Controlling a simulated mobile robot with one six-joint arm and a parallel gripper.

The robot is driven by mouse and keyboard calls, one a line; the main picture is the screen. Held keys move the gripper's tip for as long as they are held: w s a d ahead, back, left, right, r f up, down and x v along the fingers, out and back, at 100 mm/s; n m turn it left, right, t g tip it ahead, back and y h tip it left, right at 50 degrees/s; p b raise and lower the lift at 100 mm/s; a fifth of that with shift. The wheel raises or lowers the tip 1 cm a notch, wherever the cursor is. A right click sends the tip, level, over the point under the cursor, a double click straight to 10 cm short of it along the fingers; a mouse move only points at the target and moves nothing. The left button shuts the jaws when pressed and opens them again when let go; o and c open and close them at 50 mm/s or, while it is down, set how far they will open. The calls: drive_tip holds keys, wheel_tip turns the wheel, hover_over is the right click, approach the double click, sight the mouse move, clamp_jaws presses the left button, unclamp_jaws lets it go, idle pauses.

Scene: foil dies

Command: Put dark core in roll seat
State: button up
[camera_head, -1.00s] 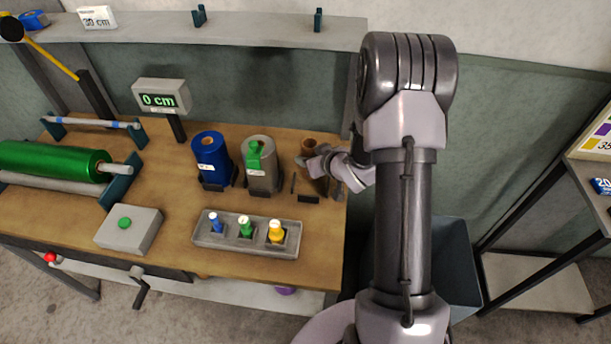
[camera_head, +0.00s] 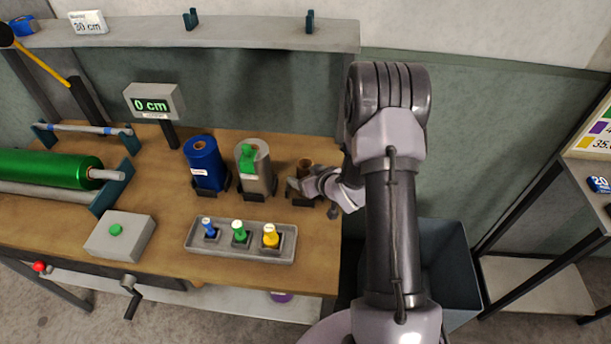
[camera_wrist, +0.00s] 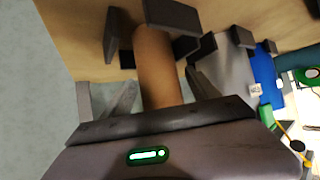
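The dark core (camera_head: 305,165) is a plain brown tube. It stands at the right end of the workbench, right of the silver roll. Its foot is among the black brackets of a holder (camera_head: 304,199), which I take to be the roll seat; the brackets also show in the wrist view (camera_wrist: 171,16). My gripper (camera_head: 316,186) is at the core from the right. In the wrist view the core (camera_wrist: 158,62) lies between the fingers (camera_wrist: 162,84), with narrow gaps beside it, so they look open. The core's lower end is partly hidden by brackets and gripper.
A blue roll (camera_head: 206,165) and a silver roll with a green tag (camera_head: 262,180) stand close to the left. In front is a grey tray (camera_head: 200,247) with blue, green and yellow pieces. A grey bin (camera_head: 455,265) stands right of the bench.

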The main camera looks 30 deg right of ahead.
drive_tip(key=shift+r, duration=0.25)
drive_tip(key=a+p+v, duration=0.1)
drive_tip(key=p+v, duration=0.2)
drive_tip(key=v, duration=0.9)
drive_tip(key=s+a+r+m+g+h, duration=0.1)
drive_tip(key=s+r+m+h, duration=0.1)
drive_tip(key=r, duration=0.6)
drive_tip(key=s+a+r+m+g+h, duration=0.1)
drive_tip(key=a+r+g, duration=0.1)
drive_tip(key=r, duration=0.6)
drive_tip(key=s+a+r+m+g+y, duration=0.15)
drive_tip(key=s+a+r, duration=0.25)
drive_tip(key=s+a, duration=0.45)
drive_tip(key=s+a+r+m+g+y, duration=0.1)
drive_tip(key=s+a+r+y, duration=0.25)
drive_tip(key=s+a, duration=0.55)
wheel_tip(320, 180, down, 9)
drive_tip(key=b, duration=1)
drive_tip(key=shift+s+d+f+h, duration=0.25)
drive_tip(key=shift+s+d+h, duration=0.05)
drive_tip(key=shift+s+d, duration=0.1)
drive_tip(key=shift+n, duration=0.25)
